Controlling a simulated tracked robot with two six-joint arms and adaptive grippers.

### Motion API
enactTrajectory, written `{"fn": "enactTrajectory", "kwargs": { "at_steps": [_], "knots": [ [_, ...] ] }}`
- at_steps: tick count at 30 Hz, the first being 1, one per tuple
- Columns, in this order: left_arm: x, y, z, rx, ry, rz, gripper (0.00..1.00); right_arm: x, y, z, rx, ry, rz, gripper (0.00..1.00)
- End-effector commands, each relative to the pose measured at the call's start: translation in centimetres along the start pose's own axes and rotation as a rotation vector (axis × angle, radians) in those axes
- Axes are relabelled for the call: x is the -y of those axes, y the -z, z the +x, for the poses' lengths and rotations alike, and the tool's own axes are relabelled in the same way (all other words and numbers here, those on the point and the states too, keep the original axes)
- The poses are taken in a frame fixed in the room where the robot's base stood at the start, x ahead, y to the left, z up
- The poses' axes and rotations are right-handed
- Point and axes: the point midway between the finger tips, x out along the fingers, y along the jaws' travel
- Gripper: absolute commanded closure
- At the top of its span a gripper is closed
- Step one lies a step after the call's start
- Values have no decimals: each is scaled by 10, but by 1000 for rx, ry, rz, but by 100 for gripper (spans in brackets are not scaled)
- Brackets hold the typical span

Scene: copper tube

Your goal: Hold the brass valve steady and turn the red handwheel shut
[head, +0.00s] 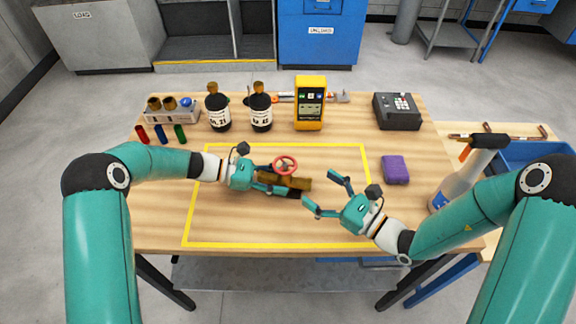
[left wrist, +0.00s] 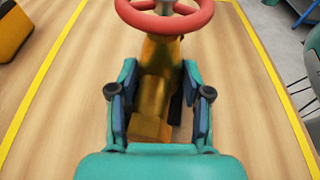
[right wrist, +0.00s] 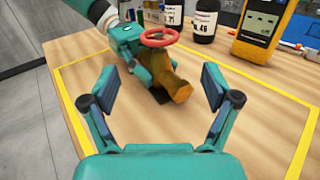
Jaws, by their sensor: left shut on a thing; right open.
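The brass valve (head: 297,183) lies inside the yellow taped rectangle, with its red handwheel (head: 285,165) on top. My left gripper (head: 270,183) is shut on the left part of the valve body. In the left wrist view the valve (left wrist: 158,85) sits between its two fingers (left wrist: 158,115), below the red handwheel (left wrist: 164,17). My right gripper (head: 325,193) is open and empty, to the right of the valve and apart from it. In the right wrist view the handwheel (right wrist: 158,37) and the valve (right wrist: 176,87) show beyond its spread fingers (right wrist: 157,95).
Behind the valve stand two dark bottles (head: 218,110), a yellow meter (head: 311,104) and a dark keypad box (head: 397,111). A purple block (head: 395,169) lies to the right. A spray bottle (head: 462,180) stands near my right arm. The front of the taped area is clear.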

Motion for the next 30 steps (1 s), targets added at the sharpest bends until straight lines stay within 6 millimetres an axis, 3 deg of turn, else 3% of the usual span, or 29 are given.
{"fn": "enactTrajectory", "kwargs": {
  "at_steps": [15,21,30],
  "knots": [
    [0,-2,0,2,-1,2,71,-1,0,90,1,-2,-1,13],
    [0,-2,0,2,-1,2,71,0,0,105,1,0,1,13],
    [0,-2,0,2,-1,2,71,0,0,107,0,1,1,13]
  ]
}}
